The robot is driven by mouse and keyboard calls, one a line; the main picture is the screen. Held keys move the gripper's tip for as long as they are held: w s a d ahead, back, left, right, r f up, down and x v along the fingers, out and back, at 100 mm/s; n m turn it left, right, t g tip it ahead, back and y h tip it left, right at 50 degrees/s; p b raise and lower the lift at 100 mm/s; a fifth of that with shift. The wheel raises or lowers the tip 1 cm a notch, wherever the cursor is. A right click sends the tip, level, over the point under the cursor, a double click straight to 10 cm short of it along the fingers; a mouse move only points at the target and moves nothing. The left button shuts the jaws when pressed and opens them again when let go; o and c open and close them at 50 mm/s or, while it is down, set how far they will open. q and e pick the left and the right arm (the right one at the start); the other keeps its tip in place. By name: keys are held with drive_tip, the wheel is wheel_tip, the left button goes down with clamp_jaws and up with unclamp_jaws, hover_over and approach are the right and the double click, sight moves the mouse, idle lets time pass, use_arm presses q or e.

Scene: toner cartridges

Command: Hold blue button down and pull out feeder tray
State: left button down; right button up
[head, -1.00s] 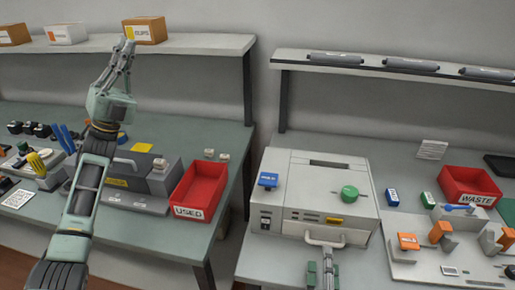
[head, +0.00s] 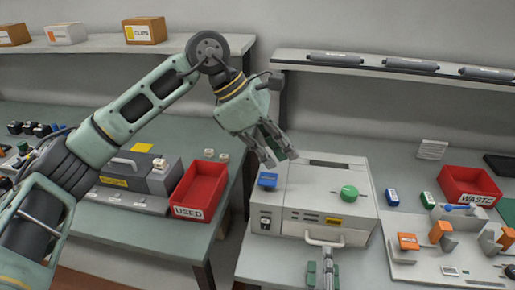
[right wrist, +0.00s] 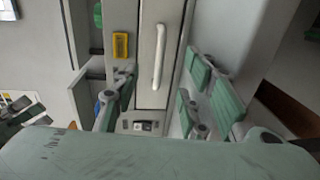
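The blue button (head: 268,180) sits on the top left of the pale printer (head: 335,183). My left gripper (head: 279,158) hangs just above and behind it, fingers pointing down and apparently not touching it; its fingers are close together and their opening is unclear. The feeder tray's white handle (head: 325,238) sticks out at the printer's front, and the tray looks pushed in. My right gripper (head: 320,275) is in front of it. In the right wrist view, its fingers stand apart on both sides of the handle (right wrist: 159,55), with no clear contact.
A green knob (head: 349,193) and a yellow label (head: 334,220) are on the printer. A red USED bin (head: 198,190) is left, a red WASTE bin (head: 470,185) right. A shelf (head: 390,68) with grey cylinders runs behind. Orange-topped parts stand on a board (head: 430,262).

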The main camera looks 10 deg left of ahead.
use_arm(q)
drive_tip(key=w+a+f+y, duration=0.1)
drive_tip(key=f, duration=0.1)
drive_tip(key=w+a+f+t+y, duration=0.1)
drive_tip(key=f, duration=0.2)
drive_tip(key=w+a+f+t+y, duration=0.1)
drive_tip(key=f+y, duration=0.1)
drive_tip(key=shift+w+a+f+m, duration=0.2)
drive_tip(key=shift+w+f+m, duration=0.1)
drive_tip(key=shift+w+f, duration=0.1)
drive_tip(key=shift+f, duration=0.15)
use_arm(e)
drive_tip(key=shift+f, duration=0.15)
idle(0.9)
